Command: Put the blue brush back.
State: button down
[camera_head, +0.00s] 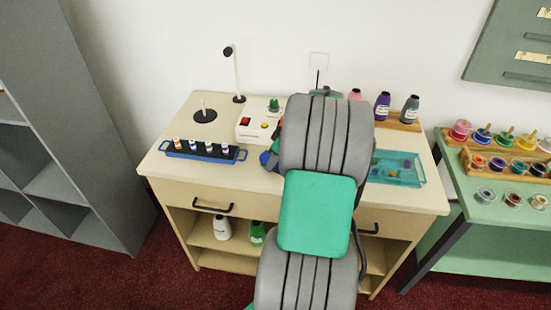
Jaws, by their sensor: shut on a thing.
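My gripper is hidden behind my own grey and green arm, which reaches over the counter. Only a dark sliver of my arm's far end shows at the arm's left edge, so I cannot see the fingertips or what is between them. A small blue thing (265,160) shows beside that sliver, and I cannot tell if it is part of the blue brush. On the green table at the right, a wooden rack (466,158) holds several colored pots. Short wooden handles stand in some of them, including a blue-looking pot (481,137).
The cream counter (175,110) bears a blue rack (205,153) of small bottles, a white box with buttons (250,128), a thin stand (237,75) and a teal tray (408,178). Bottles (382,105) stand at the back right. A gap separates the counter from the green table (450,190).

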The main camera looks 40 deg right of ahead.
jog(key=shift+f, duration=0.1)
jog(key=c, duration=0.8)
grip_release()
